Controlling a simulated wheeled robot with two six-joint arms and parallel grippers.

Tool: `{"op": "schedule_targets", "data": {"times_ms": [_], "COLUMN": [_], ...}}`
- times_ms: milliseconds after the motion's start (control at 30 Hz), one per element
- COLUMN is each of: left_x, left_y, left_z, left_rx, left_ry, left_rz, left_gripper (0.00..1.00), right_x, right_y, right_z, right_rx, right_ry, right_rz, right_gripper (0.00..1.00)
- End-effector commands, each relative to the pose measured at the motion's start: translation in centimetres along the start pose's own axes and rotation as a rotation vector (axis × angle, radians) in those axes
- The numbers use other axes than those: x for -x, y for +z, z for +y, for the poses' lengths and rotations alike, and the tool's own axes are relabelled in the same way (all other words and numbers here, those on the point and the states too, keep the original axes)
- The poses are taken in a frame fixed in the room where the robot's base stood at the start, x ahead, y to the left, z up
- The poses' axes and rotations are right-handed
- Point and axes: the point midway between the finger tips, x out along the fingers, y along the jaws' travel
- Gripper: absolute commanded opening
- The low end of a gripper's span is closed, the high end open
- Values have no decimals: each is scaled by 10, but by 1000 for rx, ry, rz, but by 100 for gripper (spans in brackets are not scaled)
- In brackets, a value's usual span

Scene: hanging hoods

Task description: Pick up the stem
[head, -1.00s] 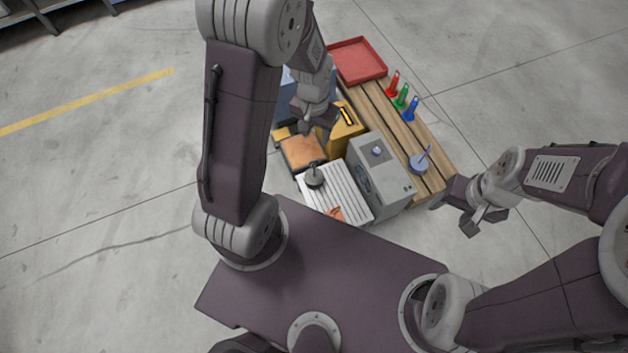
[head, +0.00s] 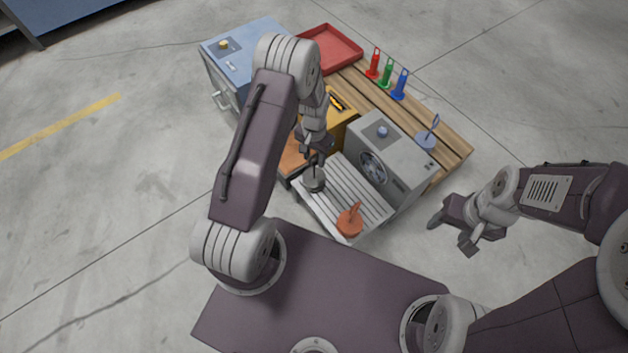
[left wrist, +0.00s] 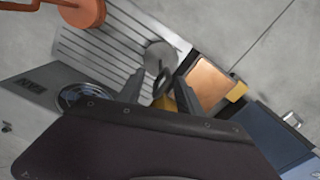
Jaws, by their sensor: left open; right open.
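A dark grey stem with a round disc base (head: 314,184) stands upright on the ribbed light-grey tray (head: 372,208). In the left wrist view its disc (left wrist: 160,56) lies just beyond the fingertips, and its looped top (left wrist: 164,84) shows between the fingers. My left gripper (head: 315,155) is open, pointing down at the upper end of the stem; contact cannot be told. It also shows in the left wrist view (left wrist: 162,82). My right gripper (head: 452,232) is open and empty, off to the right over the floor.
An orange disc with handle (head: 349,224) sits at the tray's front. A grey box (head: 400,150) with a fan stands right of the tray. An orange-brown plate, yellow block, blue cabinet (head: 245,55), red tray (head: 330,46) and coloured pegs (head: 387,74) stand behind.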

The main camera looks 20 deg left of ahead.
Motion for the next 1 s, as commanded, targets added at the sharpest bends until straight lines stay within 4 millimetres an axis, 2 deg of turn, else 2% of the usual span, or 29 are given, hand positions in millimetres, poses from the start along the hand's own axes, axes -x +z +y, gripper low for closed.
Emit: {"op": "schedule_targets", "data": {"times_ms": [33, 167, 233, 400, 467, 700, 800, 867, 1000], "left_x": [-12, -12, -20, -53, -62, -61, -61, -61, -61], "left_y": [0, 0, -1, -4, -3, -4, -4, -4, -3], "left_z": [0, 0, -1, -4, -3, -3, -3, -3, -3], "left_rx": [0, 0, 0, 0, 0, 0, 0, 0, 0], "left_ry": [0, 0, 0, 0, 0, 0, 0, 0, 0], "left_rz": [0, 1, 1, 0, -1, 1, 1, 1, 0], "left_gripper": [42, 42, 42, 42, 42, 42, 15, 0, 0], "right_x": [-10, -9, -17, -47, -52, -49, -49, -49, -49], "right_y": [1, 1, 2, 5, 6, 5, 5, 5, 5], "right_z": [0, 0, 0, 1, 1, 1, 1, 1, 1], "right_rx": [0, 0, 0, 0, 0, 0, 0, 0, 0], "right_ry": [0, 0, 0, 0, 0, 0, 0, 0, 0], "right_rz": [-1, -1, 0, -1, -1, -1, -1, -1, -1], "right_gripper": [57, 57, 57, 57, 57, 57, 57, 57, 57]}}
